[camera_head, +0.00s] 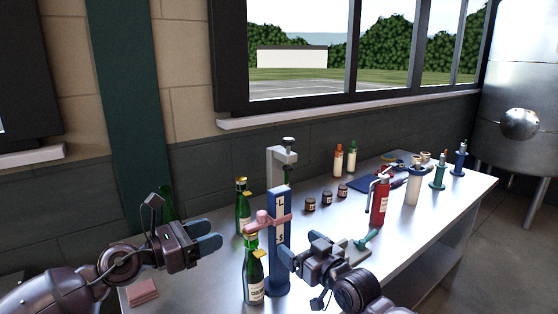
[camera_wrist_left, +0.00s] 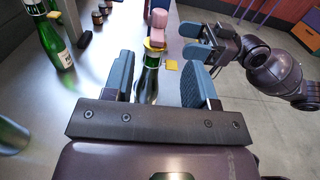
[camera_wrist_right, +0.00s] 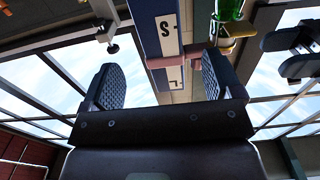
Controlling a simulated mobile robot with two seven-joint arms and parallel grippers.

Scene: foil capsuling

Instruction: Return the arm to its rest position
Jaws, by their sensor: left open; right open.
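My left gripper (camera_head: 207,236) is open and empty, left of the front green bottle (camera_head: 254,278). That bottle, with a yellow-gold top, stands upright beside the blue column (camera_head: 279,235) of the capsuling stand. In the left wrist view the bottle (camera_wrist_left: 150,80) appears beyond and between the open fingers (camera_wrist_left: 158,82), apart from them. A pink handle (camera_head: 268,221) crosses the column just above the bottle. My right gripper (camera_head: 287,258) is open just right of the column. In the right wrist view its fingers (camera_wrist_right: 165,85) appear spread, with the column (camera_wrist_right: 160,30) beyond; contact is unclear.
Another green bottle (camera_head: 243,208) stands behind. Small dark jars (camera_head: 325,197), a red cylinder (camera_head: 379,203) and several tools stand to the right on the metal table (camera_head: 450,208). A pink pad (camera_head: 142,291) lies at the front left. The window wall is behind.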

